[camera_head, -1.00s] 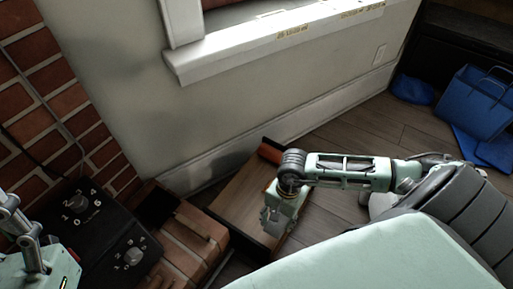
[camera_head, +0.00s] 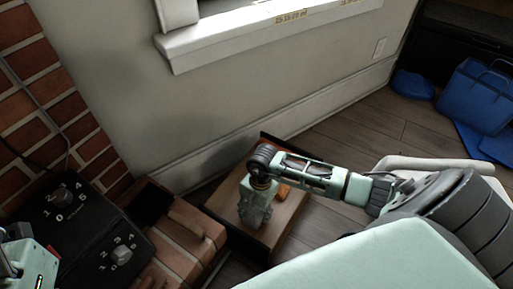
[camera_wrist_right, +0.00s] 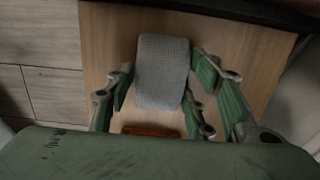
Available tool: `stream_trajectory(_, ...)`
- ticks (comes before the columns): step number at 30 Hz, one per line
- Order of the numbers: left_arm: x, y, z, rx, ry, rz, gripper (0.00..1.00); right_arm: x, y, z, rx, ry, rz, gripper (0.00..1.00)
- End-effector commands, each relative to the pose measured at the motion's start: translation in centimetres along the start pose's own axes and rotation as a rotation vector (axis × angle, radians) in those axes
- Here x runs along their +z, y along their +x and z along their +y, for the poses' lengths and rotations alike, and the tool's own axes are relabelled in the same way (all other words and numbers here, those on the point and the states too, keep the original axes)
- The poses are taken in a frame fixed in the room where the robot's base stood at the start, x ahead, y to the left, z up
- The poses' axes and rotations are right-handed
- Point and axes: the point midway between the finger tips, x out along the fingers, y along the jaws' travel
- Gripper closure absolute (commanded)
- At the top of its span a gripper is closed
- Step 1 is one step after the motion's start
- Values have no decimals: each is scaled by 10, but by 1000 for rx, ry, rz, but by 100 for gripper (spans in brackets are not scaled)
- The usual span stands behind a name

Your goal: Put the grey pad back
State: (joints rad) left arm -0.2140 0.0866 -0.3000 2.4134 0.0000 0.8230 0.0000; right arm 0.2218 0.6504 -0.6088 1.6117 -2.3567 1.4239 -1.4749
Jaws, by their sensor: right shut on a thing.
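In the right wrist view the grey pad (camera_wrist_right: 163,72), a textured light-grey block, sits between the fingers of my right gripper (camera_wrist_right: 165,85). That gripper is shut on it. In the head view my right gripper (camera_head: 254,212) points down over a shallow wooden tray with dark edges (camera_head: 288,222); the pad is hardly visible there. The tray's wooden floor also shows behind the pad in the wrist view (camera_wrist_right: 235,55). I cannot tell whether the pad touches it. Part of my left arm shows at the lower left edge; the state of its gripper is unclear.
An orange-brown piece (camera_head: 283,191) lies in the tray beside the right gripper. A black box with numbered dials (camera_head: 95,235) and a brick ledge (camera_head: 185,238) stand to the left. The wall and window sill (camera_head: 250,35) are behind. Blue bags (camera_head: 475,100) lie at far right; floor between is clear.

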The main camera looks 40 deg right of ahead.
Motion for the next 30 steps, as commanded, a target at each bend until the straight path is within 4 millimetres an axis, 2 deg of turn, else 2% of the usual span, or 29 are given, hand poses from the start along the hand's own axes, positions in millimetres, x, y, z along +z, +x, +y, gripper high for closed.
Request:
stream_trajectory(3, 0, 0, 0, 0, 0, -1, 33, 0, 0, 0, 0, 0, 0, 73)
stream_trajectory(4, 0, 0, 0, 0, 0, -1, 33, 0, 0, 0, 1, 0, 0, 49)
stream_trajectory(9, 0, 0, 0, 0, 0, -1, 33, 0, 0, 0, 1, 0, 0, 34)
stream_trajectory(20, -1, 2, 0, 0, -1, 0, 33, 0, -3, 0, 0, 0, 0, 33)
stream_trajectory(23, -3, 6, 0, -1, -1, 6, 33, 0, -14, 0, -1, -1, 1, 33)
stream_trajectory(25, -2, 1, 0, -10, -3, -24, 33, 0, -26, 0, -2, -2, 2, 33)
stream_trajectory(30, -4, -5, -1, -28, -9, -74, 33, -1, -64, 0, -2, -2, 4, 33)
